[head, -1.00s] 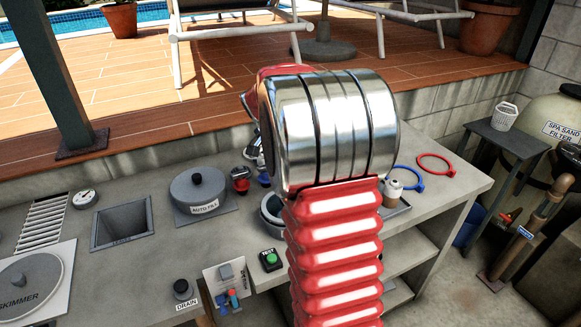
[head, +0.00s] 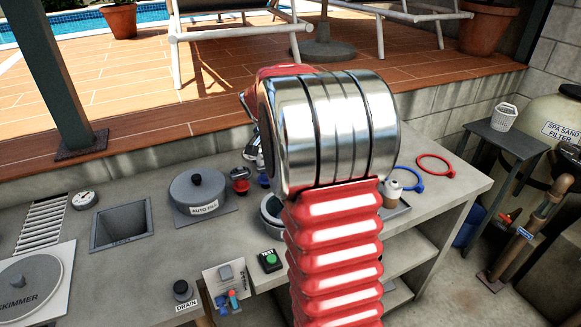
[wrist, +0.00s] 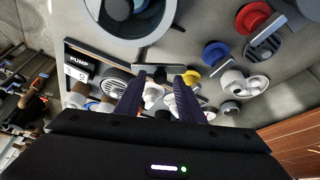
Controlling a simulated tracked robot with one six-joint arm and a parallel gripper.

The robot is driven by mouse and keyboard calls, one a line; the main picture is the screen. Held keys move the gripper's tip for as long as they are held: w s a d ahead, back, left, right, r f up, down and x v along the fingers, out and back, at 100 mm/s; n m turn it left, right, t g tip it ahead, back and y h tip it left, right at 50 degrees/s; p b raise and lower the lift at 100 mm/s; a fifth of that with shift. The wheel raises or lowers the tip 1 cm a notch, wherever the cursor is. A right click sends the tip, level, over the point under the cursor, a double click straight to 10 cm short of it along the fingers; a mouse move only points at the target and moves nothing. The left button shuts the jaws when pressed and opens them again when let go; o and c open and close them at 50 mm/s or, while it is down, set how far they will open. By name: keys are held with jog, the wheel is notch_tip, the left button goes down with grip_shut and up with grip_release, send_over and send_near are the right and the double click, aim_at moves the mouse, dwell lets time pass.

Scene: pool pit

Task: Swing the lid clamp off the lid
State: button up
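In the wrist view my gripper (wrist: 158,92) has two dark purple fingers standing apart, with nothing clearly held between them. A black bar-shaped piece (wrist: 158,70) lies just beyond the fingertips, next to a round grey rim (wrist: 108,42); it may be the lid clamp, but I cannot tell for sure. White fittings show between and behind the fingers. In the head view the round grey rim (head: 268,212) is partly hidden behind my red arm, and my gripper's fingers are hidden. The AUTO FILL lid (head: 198,187) sits flat on the counter.
In the head view, red (head: 436,165) and blue (head: 408,180) rings lie to the right; a square opening (head: 121,224) is at left.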

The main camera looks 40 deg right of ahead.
jog(key=v, duration=1.3)
jog(key=shift+r, duration=0.15)
jog(key=shift+s, duration=0.1)
